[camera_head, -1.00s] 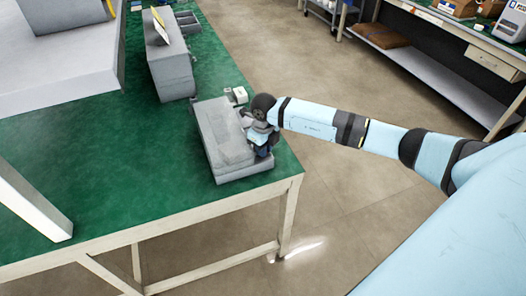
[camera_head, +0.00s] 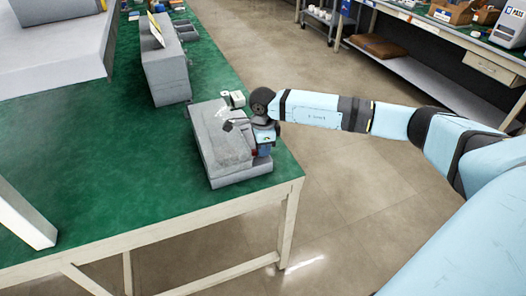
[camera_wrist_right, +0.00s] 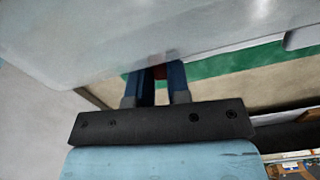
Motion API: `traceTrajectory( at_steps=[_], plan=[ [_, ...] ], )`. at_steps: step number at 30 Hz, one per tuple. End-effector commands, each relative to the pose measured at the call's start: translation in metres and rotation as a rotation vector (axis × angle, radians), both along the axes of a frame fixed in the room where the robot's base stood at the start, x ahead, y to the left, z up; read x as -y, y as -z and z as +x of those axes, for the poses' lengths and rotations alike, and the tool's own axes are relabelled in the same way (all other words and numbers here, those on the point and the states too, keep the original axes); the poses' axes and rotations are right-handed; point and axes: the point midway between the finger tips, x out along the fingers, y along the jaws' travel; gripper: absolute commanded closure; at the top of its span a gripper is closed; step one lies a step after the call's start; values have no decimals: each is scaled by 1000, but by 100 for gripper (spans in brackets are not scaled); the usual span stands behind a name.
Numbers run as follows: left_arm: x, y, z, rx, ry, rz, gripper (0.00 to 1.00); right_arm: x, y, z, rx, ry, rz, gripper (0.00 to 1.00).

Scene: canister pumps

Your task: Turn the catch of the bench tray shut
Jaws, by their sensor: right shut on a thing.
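The bench tray (camera_head: 207,140) is a grey box with a pale grey top, near the right corner of the green bench. My right gripper (camera_head: 263,145) is at the tray's right side, pointing down. In the right wrist view the blue fingers (camera_wrist_right: 158,78) are close together just under the tray's pale edge (camera_wrist_right: 150,30). They are shut on a small reddish part (camera_wrist_right: 159,72), which looks like the catch. Most of it is hidden by the fingers and the edge, so I cannot tell how far it is turned. My left gripper is not in view.
A small white block (camera_head: 237,98) stands just behind the tray. A long grey box (camera_head: 166,75) stands farther back on the green bench (camera_head: 110,150). The bench's front edge is close to the tray. The bench left of the tray is clear.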

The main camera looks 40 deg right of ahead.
Motion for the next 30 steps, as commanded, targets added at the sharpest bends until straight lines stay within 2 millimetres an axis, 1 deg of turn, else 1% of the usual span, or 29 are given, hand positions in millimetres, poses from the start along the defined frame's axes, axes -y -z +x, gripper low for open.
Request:
traceTrajectory(
  at_steps=[2, 6, 12, 27, 28, 29, 30],
  plan=[
    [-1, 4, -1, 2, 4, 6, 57, 1, 1, 1, 2, -45, 0, 100],
    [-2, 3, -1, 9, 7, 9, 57, 1, 1, 2, 2, -111, -1, 100],
    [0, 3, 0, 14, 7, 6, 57, 1, 0, 3, 1, -166, 0, 100],
    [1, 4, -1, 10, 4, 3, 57, 0, -1, 3, 1, -185, 1, 100],
    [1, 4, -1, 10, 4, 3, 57, 1, -1, 3, 1, -185, 1, 81],
    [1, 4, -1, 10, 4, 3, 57, 0, -1, 3, 1, -185, 1, 74],
    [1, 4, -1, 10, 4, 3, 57, 0, -1, 3, 1, -184, 1, 72]
  ],
)
